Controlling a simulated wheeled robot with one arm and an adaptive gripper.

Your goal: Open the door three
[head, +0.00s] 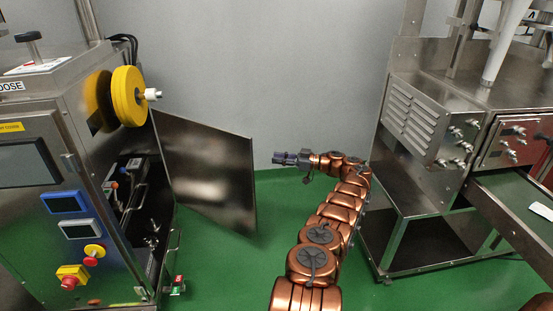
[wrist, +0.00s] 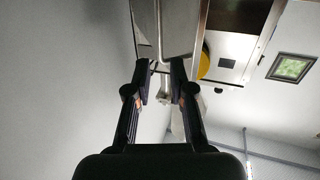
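A dark, shiny metal door (head: 208,178) stands swung out from the left machine, with its free edge toward the middle of the head view. No number shows on it. My gripper (head: 280,157) points left, a little right of the door's upper free edge, and seems apart from it. In the wrist view, the two black fingers of my gripper (wrist: 163,72) are spread with a gap and hold nothing. A pale metal panel (wrist: 180,28), possibly the door, shows beyond the fingertips; whether it touches them is unclear.
The left machine (head: 50,130) has yellow discs (head: 129,96), buttons and an open lower bay (head: 135,215). A second steel machine (head: 425,125) with an open-framed base stands right of my arm.

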